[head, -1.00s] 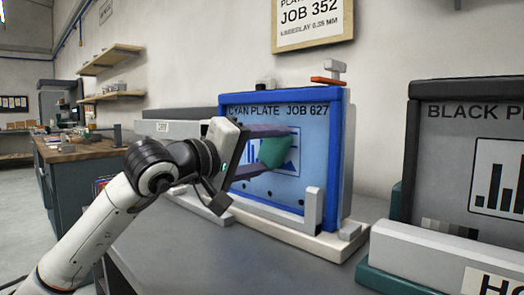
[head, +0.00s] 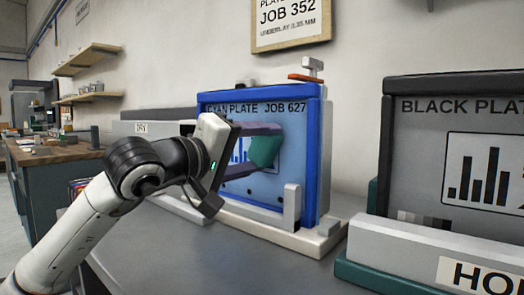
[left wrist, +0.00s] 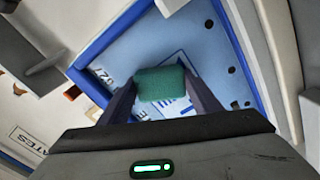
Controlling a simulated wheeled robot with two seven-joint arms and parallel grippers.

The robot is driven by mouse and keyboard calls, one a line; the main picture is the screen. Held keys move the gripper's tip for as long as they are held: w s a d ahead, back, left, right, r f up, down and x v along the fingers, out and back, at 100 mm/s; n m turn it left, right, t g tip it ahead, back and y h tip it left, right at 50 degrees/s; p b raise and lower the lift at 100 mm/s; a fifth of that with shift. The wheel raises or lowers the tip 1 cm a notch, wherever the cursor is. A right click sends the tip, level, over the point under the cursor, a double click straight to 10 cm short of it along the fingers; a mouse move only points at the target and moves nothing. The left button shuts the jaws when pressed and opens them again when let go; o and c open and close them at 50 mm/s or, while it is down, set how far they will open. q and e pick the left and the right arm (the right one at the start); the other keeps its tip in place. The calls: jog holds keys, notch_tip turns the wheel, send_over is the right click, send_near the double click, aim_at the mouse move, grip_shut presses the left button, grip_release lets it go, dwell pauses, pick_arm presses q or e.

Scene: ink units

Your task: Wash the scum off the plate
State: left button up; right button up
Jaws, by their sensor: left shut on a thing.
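The cyan plate (head: 288,175), labelled JOB 627, stands upright in a blue frame (head: 318,160) on a pale base. It also shows in the left wrist view (left wrist: 195,40), with several dark spots along one side. My left gripper (head: 262,148) is shut on a green sponge (head: 266,151) and holds it in front of the plate's middle. The sponge also shows between the fingers in the left wrist view (left wrist: 161,84). I cannot tell whether the sponge touches the plate. The gripper hides part of the plate's printed chart. My right gripper is not in view.
A black plate (head: 465,165) stands to the right behind a pale block (head: 420,250) on a green base. A grey unit with a DRY label (head: 141,128) is behind my left arm. A small grey post (head: 292,205) stands before the blue frame. The grey bench front (head: 240,260) is clear.

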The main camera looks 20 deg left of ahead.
pick_arm(q)
jog(key=shift+w+a, duration=0.15)
jog(key=shift+a, duration=0.35)
jog(key=shift+w+a, duration=0.15)
jog(key=shift+a, duration=0.35)
jog(key=shift+w+a+p, duration=0.1)
jog(key=shift+w+a, duration=0.25)
jog(key=shift+a, duration=0.6)
jog(key=shift+w+a+p, duration=0.15)
jog(key=shift+w+a, duration=0.15)
jog(key=shift+a, duration=0.65)
jog(key=shift+w+a+p, duration=0.1)
jog(key=shift+w+a, duration=0.25)
jog(key=shift+a, duration=0.6)
jog(key=shift+s+a+f, duration=0.1)
jog(key=shift+s, duration=0.2)
jog(key=b, duration=0.4)
send_near(243, 144)
jog(key=shift+s+a, duration=0.2)
jog(key=shift+s, duration=0.05)
jog(key=shift+s+f, duration=0.1)
jog(key=shift+f, duration=0.05)
